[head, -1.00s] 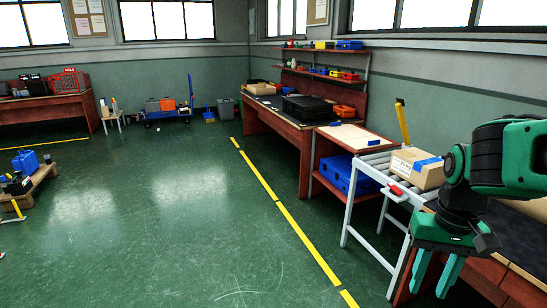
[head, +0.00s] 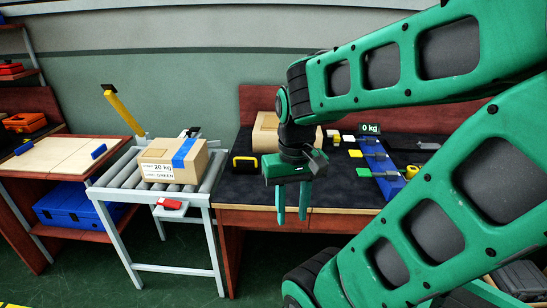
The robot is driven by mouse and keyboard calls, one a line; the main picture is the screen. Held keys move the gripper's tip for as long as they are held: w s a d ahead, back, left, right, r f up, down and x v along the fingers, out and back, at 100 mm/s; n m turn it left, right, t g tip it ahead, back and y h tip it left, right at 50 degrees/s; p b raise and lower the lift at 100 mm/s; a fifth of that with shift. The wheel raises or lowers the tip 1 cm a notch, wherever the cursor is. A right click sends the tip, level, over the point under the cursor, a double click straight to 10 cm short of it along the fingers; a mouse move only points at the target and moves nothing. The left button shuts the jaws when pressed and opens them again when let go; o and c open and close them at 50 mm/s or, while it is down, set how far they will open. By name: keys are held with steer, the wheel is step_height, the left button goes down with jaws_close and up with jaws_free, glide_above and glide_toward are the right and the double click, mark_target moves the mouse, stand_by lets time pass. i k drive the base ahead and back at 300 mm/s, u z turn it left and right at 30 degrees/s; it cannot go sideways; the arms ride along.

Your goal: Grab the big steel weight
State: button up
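My gripper (head: 292,214) points down in front of the dark-topped bench (head: 232,187), near its front edge. Its two green fingers are apart with nothing between them. I cannot pick out the big steel weight with certainty. Small items lie on the bench to the right of my gripper, among them a grey piece (head: 429,146) and a yellow one (head: 411,171). They are too small to identify. My arm covers the right part of the bench and may hide more.
A cardboard box (head: 173,163) marked 20 kg, with blue tape, sits on a roller conveyor (head: 127,178) at left. A display (head: 370,128) reads 0 kg behind a blue strip (head: 376,160). A brown box (head: 265,133) stands behind my gripper. A blue case (head: 72,208) sits on a low shelf.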

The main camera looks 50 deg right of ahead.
mark_target(242, 169)
steer(key=z, duration=0.65)
steer(key=i, duration=1)
steer(key=z, duration=0.65)
